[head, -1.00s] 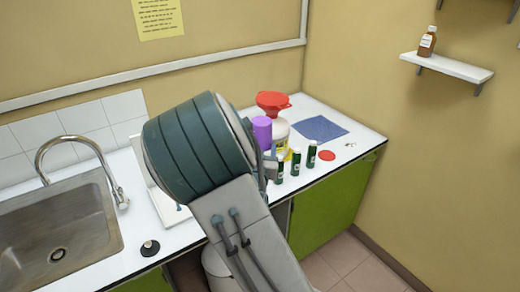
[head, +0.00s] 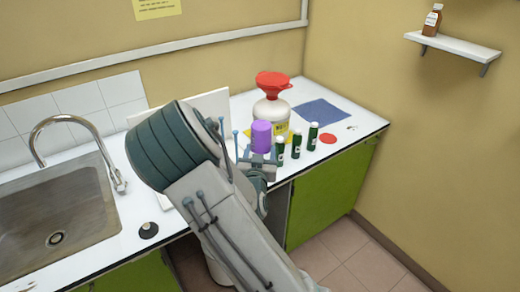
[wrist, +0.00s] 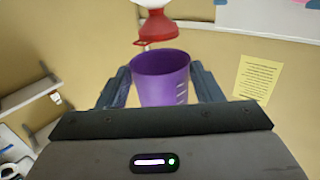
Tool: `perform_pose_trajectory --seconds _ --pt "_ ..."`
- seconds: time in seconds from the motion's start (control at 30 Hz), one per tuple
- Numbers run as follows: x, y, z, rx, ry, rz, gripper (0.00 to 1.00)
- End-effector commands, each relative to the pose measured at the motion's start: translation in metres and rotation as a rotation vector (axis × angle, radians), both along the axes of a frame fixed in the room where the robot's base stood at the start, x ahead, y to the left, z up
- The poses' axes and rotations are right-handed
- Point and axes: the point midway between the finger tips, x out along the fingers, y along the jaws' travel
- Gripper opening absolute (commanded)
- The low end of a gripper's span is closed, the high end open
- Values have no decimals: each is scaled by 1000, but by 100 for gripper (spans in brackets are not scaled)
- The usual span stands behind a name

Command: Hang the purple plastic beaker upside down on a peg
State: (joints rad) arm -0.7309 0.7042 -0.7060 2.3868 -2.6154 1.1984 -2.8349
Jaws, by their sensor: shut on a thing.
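The purple beaker (head: 262,137) is held upside down above the counter, left of the green-capped vials in the head view. In the wrist view, which is inverted, the beaker (wrist: 161,80) sits between both fingers with its open mouth showing. My gripper (head: 262,162) is shut on it. Thin blue pegs (head: 235,143) stand to the left of the beaker, in front of a white board (head: 140,117) that my arm largely hides. The beaker appears apart from the pegs; their depth relation is hard to tell.
A white bottle (head: 272,114) with a red funnel (head: 273,84) stands behind the beaker. Dark green vials (head: 296,145) stand to its right. A blue mat (head: 321,113) and red disc (head: 328,138) lie farther right. A sink (head: 60,210) is at left.

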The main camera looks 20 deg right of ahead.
Motion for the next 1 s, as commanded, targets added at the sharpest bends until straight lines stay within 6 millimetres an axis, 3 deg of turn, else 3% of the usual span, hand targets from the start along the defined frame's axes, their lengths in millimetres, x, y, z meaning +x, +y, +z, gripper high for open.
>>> perform_pose_trajectory --seconds 0.37,1.0 --pt "6 2 1 -1 0 0 32" --pt "67 22 2 0 -1 0 32"
